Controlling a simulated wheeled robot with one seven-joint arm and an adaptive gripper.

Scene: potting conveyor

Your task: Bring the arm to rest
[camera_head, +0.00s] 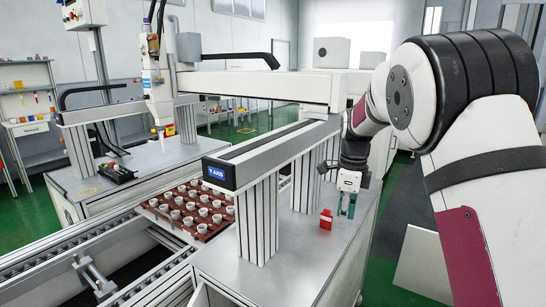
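My gripper (347,204) points down over the metal bench top at the right, with my white and dark red arm reaching in from the right edge. Two teal fingers show below the gripper's body, with a narrow gap between them. I see no object between the fingers, but they are small in this view. A small red container (326,220) stands on the bench just left of the fingers, apart from them.
The Y-axis rail (270,150) on its posts stands left of my gripper. Beyond it, a red-brown tray (202,234) of several white pots sits by the conveyor (70,240). A gantry dispenser (158,95) hangs behind. The bench top (300,258) in front is clear.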

